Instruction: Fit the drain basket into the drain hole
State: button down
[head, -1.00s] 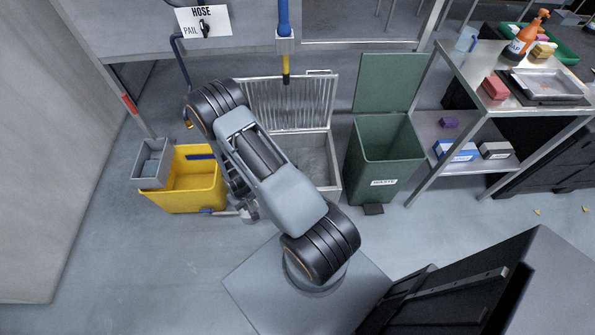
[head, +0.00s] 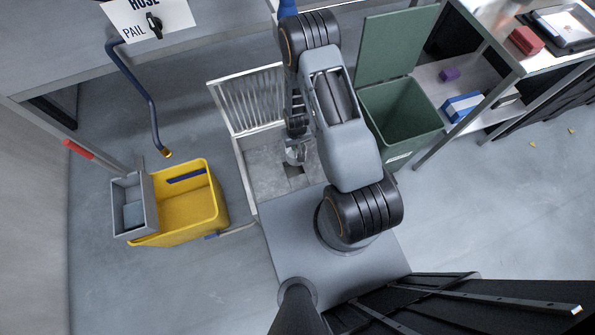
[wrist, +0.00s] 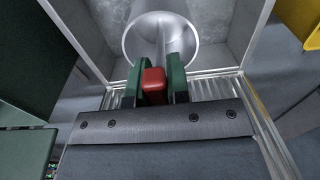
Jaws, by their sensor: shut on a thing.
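The drain basket (wrist: 190,38) is a round, shiny metal cup with a red grip (wrist: 153,86). My gripper (wrist: 153,82) has its green fingers shut on that red grip in the wrist view. In the head view the basket (head: 296,154) hangs under my arm, over the open grey floor basin (head: 262,172). A dark patch shows on the basin floor just below the basket; I cannot tell if it is the drain hole or a shadow. The basket and gripper block most of the basin middle in the wrist view.
The basin's slatted metal lid (head: 250,100) stands open behind it. A yellow mop bucket (head: 190,205) with a grey wringer is at left. A green waste bin (head: 403,115) with raised lid stands close on the right, beside a metal shelf table (head: 505,60). A blue hose (head: 140,85) hangs at left.

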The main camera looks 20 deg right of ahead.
jog(key=w+f+b, duration=0.3)
jog(key=f+b, duration=0.9)
jog(key=f, duration=0.4)
jog(key=w+f+b, duration=0.3)
jog(key=f+b, duration=0.9)
jog(key=f, duration=0.4)
jog(key=shift+d+f+b, duration=0.25)
jog(key=shift+f+b, duration=0.1)
jog(key=shift+b, duration=0.05)
jog(key=shift+f, duration=0.2)
jog(key=c, duration=1.1)
grip_release()
jog(key=shift+r, duration=0.2)
